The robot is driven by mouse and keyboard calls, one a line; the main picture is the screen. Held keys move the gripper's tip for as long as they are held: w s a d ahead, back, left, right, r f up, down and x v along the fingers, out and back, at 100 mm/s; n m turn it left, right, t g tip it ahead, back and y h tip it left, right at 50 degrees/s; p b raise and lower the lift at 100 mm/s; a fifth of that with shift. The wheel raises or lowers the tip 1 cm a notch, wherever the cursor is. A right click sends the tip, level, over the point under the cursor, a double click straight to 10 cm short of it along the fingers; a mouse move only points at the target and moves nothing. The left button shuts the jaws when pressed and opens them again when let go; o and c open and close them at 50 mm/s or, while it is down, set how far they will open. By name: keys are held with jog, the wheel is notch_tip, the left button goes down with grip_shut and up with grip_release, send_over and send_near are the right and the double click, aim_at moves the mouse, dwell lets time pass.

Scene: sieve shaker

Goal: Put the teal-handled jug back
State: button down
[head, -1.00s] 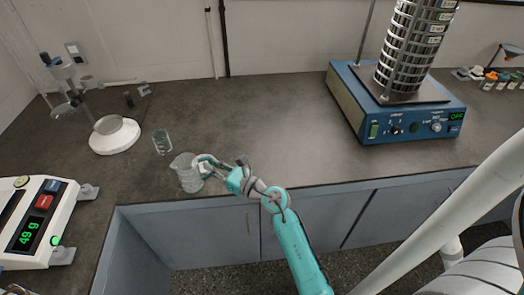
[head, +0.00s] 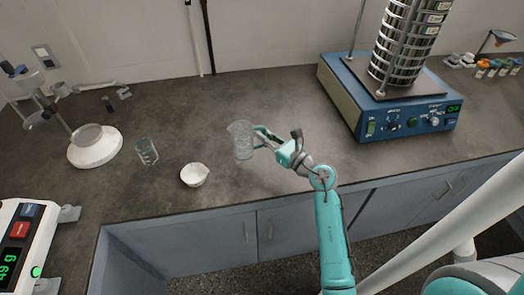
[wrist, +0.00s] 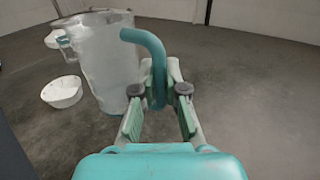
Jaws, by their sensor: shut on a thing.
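The clear jug (head: 240,142) with a teal handle is over the counter, right of the white bowl and left of the shaker. It looks upright, with little tilt. In the wrist view the jug body (wrist: 108,65) is at upper left and its curved teal handle (wrist: 157,65) comes between my fingers. My gripper (head: 262,138) is shut on the handle; its two pads also show in the wrist view (wrist: 158,95). Whether the jug's base touches the counter is hard to tell.
A white spouted bowl (head: 194,174) and a small glass beaker (head: 147,152) stand to the left. Further left are a round white stand (head: 94,150) and a scale (head: 22,240). The blue sieve shaker (head: 400,118) is at right. The counter between bowl and shaker is mostly clear.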

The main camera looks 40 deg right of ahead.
jog(key=shift+f, duration=2.8)
jog(key=shift+a+f, duration=0.1)
jog(key=c, duration=1.2)
grip_release()
jog(key=shift+s, duration=0.25)
jog(key=s, duration=1.1)
jog(key=shift+s, duration=0.25)
